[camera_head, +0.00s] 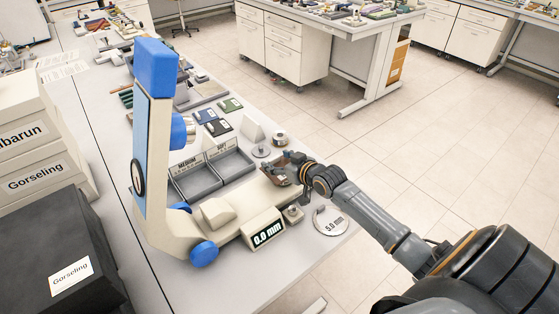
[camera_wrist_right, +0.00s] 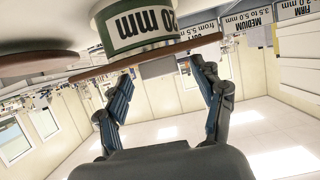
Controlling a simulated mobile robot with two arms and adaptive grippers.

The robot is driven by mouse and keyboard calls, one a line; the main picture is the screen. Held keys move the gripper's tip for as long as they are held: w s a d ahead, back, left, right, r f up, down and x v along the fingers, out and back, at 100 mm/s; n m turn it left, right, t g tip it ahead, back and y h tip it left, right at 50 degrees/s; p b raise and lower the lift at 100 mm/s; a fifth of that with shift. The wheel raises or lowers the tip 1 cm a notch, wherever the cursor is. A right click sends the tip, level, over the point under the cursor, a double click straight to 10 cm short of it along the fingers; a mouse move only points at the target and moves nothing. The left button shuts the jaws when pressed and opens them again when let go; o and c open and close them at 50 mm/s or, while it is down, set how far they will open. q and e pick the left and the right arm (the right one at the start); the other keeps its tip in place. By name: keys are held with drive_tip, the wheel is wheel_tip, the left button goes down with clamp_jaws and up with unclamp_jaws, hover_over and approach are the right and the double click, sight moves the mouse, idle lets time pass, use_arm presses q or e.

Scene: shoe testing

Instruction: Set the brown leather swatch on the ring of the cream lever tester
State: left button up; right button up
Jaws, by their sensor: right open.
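The cream lever tester (camera_head: 150,170) stands on the bench with a blue head, a blue knob and a display reading 0.0 mm (camera_head: 267,233). The brown leather swatch (camera_head: 276,173) is over the right end of the tester's base, partly hidden by my right gripper (camera_head: 292,172). In the right wrist view the brown swatch (camera_wrist_right: 150,58) is a thin edge just beyond the fingertips of the open right gripper (camera_wrist_right: 162,72). A green-banded round part marked 20 mm (camera_wrist_right: 145,25) is against it. Whether this part is the ring, I cannot tell. My left gripper is out of view.
Grey labelled trays (camera_head: 230,163) stand behind the tester, with dark and green swatches (camera_head: 230,104) beyond. A 5.0 mm metal disc (camera_head: 330,220) and a small metal piece (camera_head: 293,213) lie near the bench edge. Boxes (camera_head: 35,170) stand at left.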

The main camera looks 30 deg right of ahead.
drive_tip(key=v, duration=1.2)
drive_tip(key=shift+f, duration=0.1)
